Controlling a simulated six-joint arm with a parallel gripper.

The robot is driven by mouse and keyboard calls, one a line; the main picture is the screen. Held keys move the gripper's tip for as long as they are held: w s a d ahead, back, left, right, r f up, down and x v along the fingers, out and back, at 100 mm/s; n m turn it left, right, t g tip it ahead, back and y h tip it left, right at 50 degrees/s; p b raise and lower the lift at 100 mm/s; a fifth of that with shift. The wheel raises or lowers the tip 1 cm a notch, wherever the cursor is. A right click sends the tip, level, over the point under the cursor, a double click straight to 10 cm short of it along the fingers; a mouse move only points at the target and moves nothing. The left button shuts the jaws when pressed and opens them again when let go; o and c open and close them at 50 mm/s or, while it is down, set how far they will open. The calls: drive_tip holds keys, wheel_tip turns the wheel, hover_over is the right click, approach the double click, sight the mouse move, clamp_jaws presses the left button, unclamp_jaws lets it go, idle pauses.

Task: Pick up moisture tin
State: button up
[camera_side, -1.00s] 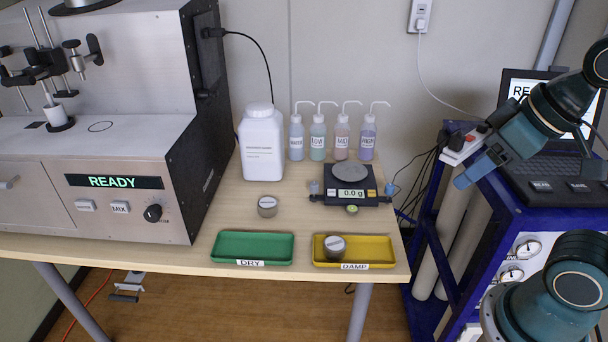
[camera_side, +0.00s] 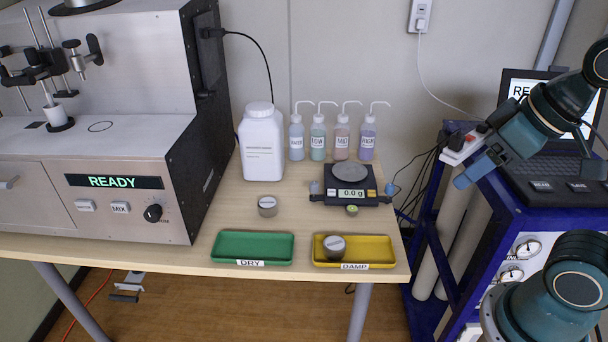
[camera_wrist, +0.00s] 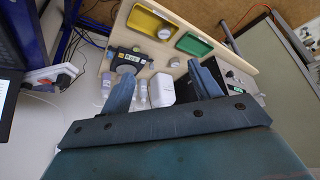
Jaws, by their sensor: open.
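One round grey metal tin (camera_side: 334,246) stands in the yellow tray labelled DAMP (camera_side: 379,250). Another grey tin (camera_side: 267,206) stands on the bare table behind the green tray. Both have a pale mark on top. They also show small in the wrist view, one in the yellow tray (camera_wrist: 164,33) and one on the table (camera_wrist: 175,62). My gripper (camera_wrist: 160,75) is open and empty in the wrist view, its two blue fingers wide apart. It is well away from both tins, with my arm at the right in the side view.
The green DRY tray (camera_side: 252,233) is empty. A balance (camera_side: 350,190) reading 0.0 g, wash bottles (camera_side: 332,138) and a white jug (camera_side: 262,145) stand behind. The analyser (camera_side: 120,195) fills the left. A blue-framed cart with a laptop (camera_side: 550,170) stands right.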

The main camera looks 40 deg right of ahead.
drive_tip(key=o, duration=0.4)
